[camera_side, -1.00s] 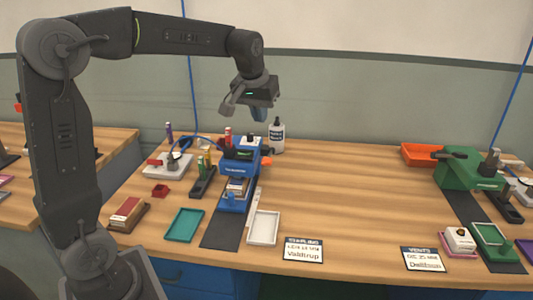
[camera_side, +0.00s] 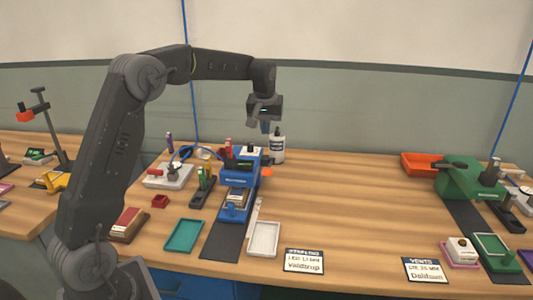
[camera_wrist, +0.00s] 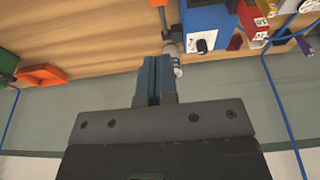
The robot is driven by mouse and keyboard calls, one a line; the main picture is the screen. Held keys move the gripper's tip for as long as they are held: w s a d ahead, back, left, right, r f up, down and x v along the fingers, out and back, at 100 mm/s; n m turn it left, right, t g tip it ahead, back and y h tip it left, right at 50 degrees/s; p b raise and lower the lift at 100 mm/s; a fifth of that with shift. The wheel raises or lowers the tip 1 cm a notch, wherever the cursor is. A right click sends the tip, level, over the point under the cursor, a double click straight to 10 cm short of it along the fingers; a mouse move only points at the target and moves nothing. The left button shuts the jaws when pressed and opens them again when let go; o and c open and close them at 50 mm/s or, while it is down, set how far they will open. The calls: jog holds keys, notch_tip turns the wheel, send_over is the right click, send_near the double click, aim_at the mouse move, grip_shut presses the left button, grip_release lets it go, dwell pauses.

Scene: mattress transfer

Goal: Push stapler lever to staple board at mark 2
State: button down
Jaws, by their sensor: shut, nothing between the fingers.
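The blue stapler (camera_side: 240,178) stands on the bench, left of the middle in the side view. It has a dark top part and an orange tip on its right side. A small board or block (camera_side: 238,197) sits in its front; mark 2 is too small to make out. My gripper (camera_side: 265,128) is shut and empty, pointing down above and behind the stapler, near the white bottle, and apart from the stapler. In the wrist view my blue fingers (camera_wrist: 154,82) are together, with the stapler (camera_wrist: 206,22) beyond them at the upper right.
The white bottle (camera_side: 277,148) stands close behind the stapler's right side. A green tray (camera_side: 184,236) and a white tray (camera_side: 263,239) lie in front. A green machine (camera_side: 468,172) and an orange tray (camera_side: 422,163) stand at the right. The bench between is clear.

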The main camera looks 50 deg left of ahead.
aim_at(267, 170)
jog(key=x, duration=0.8)
jog(key=s+x, duration=0.1)
jog(key=x, duration=0.3)
jog(key=shift+w+d+f, duration=0.1)
jog(key=shift+d+f, duration=0.25)
jog(key=shift+f, duration=0.55)
jog(key=shift+f, duration=0.1)
jog(key=shift+d+f, duration=0.15)
jog(key=shift+f, duration=0.1)
jog(key=shift+t+y, duration=0.8)
jog(key=shift+s+d+f, duration=0.15)
jog(key=shift+s+f, duration=0.05)
jog(key=shift+f, duration=0.7)
jog(key=shift+s+d+f, duration=0.15)
jog(key=shift+s+f, duration=0.05)
jog(key=shift+f, duration=0.7)
jog(key=shift+s+d+f, duration=0.2)
jog(key=shift+s+f, duration=0.05)
jog(key=shift+f, duration=0.7)
jog(key=shift+r, duration=0.1)
